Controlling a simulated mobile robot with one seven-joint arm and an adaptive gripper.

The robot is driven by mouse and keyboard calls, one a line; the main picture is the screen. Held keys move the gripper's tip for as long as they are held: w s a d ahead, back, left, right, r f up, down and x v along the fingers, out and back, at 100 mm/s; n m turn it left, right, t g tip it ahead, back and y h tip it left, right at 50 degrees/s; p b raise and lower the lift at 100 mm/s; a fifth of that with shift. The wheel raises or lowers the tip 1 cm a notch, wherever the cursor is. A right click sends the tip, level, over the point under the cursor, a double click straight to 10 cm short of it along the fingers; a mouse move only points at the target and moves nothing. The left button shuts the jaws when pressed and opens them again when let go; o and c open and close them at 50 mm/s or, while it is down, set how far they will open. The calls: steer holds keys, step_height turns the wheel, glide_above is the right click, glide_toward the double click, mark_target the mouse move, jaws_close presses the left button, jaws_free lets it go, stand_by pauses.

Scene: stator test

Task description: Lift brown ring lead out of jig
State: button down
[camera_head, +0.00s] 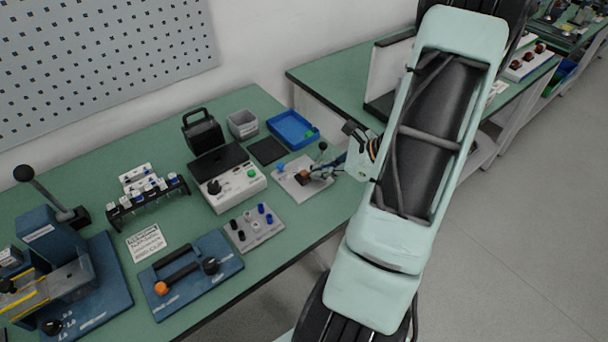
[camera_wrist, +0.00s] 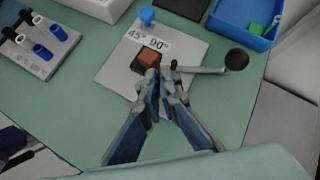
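The jig is a pale plate (camera_wrist: 115,72) marked 45° and 90°, with a blue knob (camera_wrist: 147,16) and a lever ending in a black ball (camera_wrist: 236,60). It also shows in the head view (camera_head: 293,191). A small brown block (camera_wrist: 149,57), on a dark seat on the plate, is the only brown part I make out there; I cannot tell whether it is the ring lead. My gripper (camera_wrist: 165,70) reaches over the plate with its fingertips close together, just beside the brown block. Whether they hold anything between them is unclear. In the head view my gripper (camera_head: 316,177) is small and partly hidden.
A blue tray (camera_head: 276,125) with a green piece lies behind the jig, near a dark mat (camera_head: 267,151). A white control box (camera_head: 237,190) and a plate with several blue and black posts (camera_head: 272,233) stand to the left. Bare green bench lies around the jig.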

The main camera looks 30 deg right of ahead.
steer(key=shift+r, duration=0.1)
steer(key=shift+r, duration=0.2)
steer(key=r, duration=0.3)
steer(key=shift+s+r, duration=0.15)
steer(key=shift+s, duration=0.1)
steer(key=s+a+r+p, duration=0.1)
steer(key=s+a+r, duration=0.3)
steer(key=s+r, duration=0.5)
steer(key=s, duration=0.4)
steer(key=shift+w+a, duration=0.1)
